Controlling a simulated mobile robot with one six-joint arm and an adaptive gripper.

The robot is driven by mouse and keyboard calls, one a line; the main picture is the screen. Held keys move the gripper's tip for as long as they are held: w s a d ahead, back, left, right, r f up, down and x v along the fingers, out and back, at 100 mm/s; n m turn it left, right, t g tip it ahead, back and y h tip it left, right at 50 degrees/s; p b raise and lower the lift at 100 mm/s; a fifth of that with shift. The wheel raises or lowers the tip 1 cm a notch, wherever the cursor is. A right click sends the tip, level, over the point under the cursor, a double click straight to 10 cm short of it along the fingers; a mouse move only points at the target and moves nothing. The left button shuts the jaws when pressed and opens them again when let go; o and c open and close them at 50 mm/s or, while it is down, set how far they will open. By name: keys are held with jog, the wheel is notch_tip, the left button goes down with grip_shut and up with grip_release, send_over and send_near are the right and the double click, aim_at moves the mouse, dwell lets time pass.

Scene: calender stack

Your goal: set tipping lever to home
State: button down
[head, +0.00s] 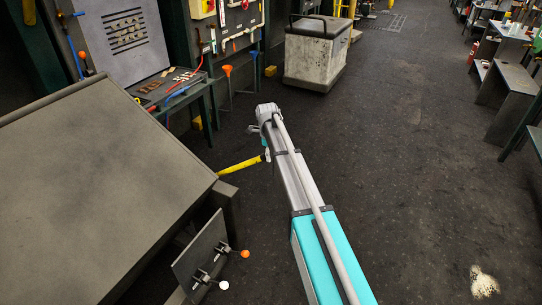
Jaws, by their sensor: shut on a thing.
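A yellow lever (238,165) sticks out to the right from the side of the large grey machine body (100,190), tilted slightly upward to its outer end. It appears to be the tipping lever; no label is readable. My gripper (265,156) is at the lever's outer end, small and partly hidden by my arm. It is shut on that end. The lever's root is hidden behind the machine's corner.
Two small levers, with an orange knob (245,254) and a white knob (224,285), stand on a dark panel below. A tool bench (170,88) is behind the machine.

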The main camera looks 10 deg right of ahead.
jog(key=shift+h, duration=0.4)
jog(key=shift+w+a+r+p, duration=0.35)
jog(key=shift+a+r+p, duration=0.1)
jog(key=shift+r, duration=0.1)
jog(key=shift+w+a+r+p, duration=0.3)
jog(key=shift+r+p, duration=0.15)
jog(key=shift+r, duration=0.1)
jog(key=shift+w+a+r+p, duration=0.35)
jog(key=shift+a+r+p, duration=0.1)
jog(key=shift+r, duration=0.1)
jog(key=shift+g, duration=0.3)
jog(key=shift+g+h, duration=0.3)
jog(key=shift+h, duration=0.2)
jog(key=shift+w+a+r+p, duration=0.6)
jog(key=shift+a+r+p, duration=0.25)
jog(key=shift+r, duration=0.1)
jog(key=shift+w+a+r+p, duration=0.6)
jog(key=shift+a+r+p, duration=0.2)
jog(key=shift+r, duration=0.15)
jog(key=shift+d, duration=0.1)
jog(key=shift+g+h, duration=0.4)
jog(key=shift+h, duration=0.1)
jog(key=shift+w+a+r+p, duration=0.65)
jog(key=shift+a+r, duration=0.15)
jog(key=shift+a, duration=0.15)
jog(key=shift+w+a+r+p, duration=0.65)
jog(key=shift+a+r, duration=0.15)
jog(key=shift+a, duration=0.1)
